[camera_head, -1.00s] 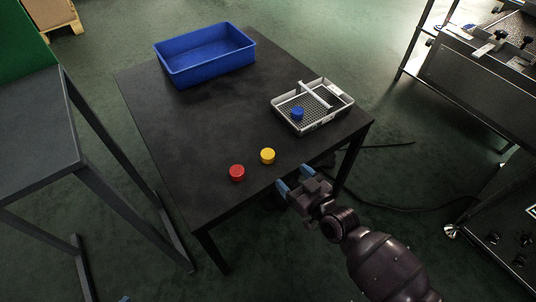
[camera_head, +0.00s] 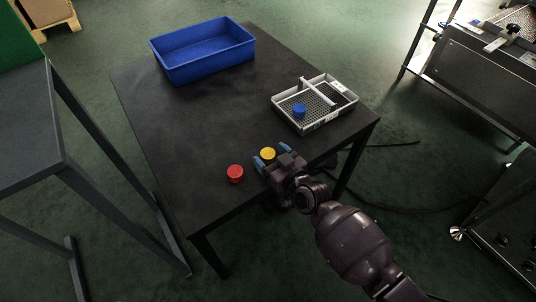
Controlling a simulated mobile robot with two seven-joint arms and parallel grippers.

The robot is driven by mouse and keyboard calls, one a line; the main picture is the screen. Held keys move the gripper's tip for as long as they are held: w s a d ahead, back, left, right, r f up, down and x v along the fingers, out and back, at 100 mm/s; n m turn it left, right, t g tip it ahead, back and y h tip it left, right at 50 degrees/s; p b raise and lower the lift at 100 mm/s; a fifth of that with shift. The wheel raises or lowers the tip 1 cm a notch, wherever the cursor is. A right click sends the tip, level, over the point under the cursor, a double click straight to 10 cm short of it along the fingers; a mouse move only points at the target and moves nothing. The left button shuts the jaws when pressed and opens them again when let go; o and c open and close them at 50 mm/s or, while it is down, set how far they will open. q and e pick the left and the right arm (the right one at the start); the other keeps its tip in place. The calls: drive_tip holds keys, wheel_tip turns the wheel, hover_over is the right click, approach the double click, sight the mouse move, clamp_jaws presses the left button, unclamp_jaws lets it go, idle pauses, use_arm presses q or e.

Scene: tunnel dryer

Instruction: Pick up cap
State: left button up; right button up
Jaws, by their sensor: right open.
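A yellow cap (camera_head: 268,153) lies near the front edge of the dark table. A red cap (camera_head: 235,173) lies to its left and a little nearer the edge. A blue cap (camera_head: 299,110) sits inside the grey mesh tray. My right gripper (camera_head: 264,157) is open at the yellow cap, with its blue-tipped fingers about on either side of it. The cap's lower part is partly hidden by the gripper, and I cannot tell whether a finger touches it. My left gripper is not in view.
The dark table (camera_head: 180,130) carries an empty blue bin (camera_head: 203,66) at the back and the grey tray (camera_head: 337,118) with a divider at the right. A grey table (camera_head: 28,130) stands at the left and a metal machine (camera_head: 480,75) at the right. The table's middle is clear.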

drive_tip(key=shift+c, duration=0.8)
drive_tip(key=c, duration=0.9)
drive_tip(key=shift+o, duration=0.2)
